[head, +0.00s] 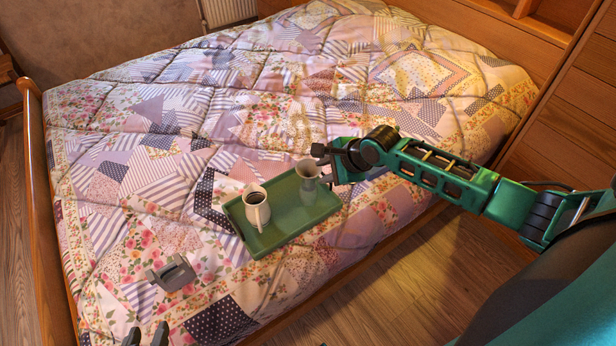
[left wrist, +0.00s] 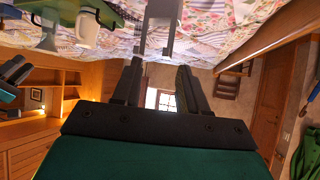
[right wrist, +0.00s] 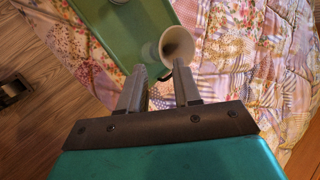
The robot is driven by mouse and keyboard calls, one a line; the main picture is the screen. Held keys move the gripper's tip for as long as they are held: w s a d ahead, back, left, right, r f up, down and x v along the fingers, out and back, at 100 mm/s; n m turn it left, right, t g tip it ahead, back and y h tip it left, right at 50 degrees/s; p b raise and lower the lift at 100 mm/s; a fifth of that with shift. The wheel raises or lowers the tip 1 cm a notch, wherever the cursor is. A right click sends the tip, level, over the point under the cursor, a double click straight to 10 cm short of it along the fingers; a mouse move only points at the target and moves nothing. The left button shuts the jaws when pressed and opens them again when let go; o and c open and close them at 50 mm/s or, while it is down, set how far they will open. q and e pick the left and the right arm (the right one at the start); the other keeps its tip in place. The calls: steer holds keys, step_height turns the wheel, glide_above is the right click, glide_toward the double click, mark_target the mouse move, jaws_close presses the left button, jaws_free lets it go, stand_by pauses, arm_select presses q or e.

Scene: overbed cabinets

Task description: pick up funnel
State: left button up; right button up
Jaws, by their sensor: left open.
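A grey object (head: 172,273) lies on the quilt near my left gripper. The patchwork quilt (head: 260,95) behind the tray is clear. A wooden bed rail (head: 385,240) runs along the near side.

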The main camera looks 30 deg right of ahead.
mark_target(309, 178)
steer(key=b+x, duration=0.2)
steer(key=x, duration=0.4)
steer(key=shift+w+a, duration=0.1)
steer(key=shift+c, duration=0.4)
jaws_close()
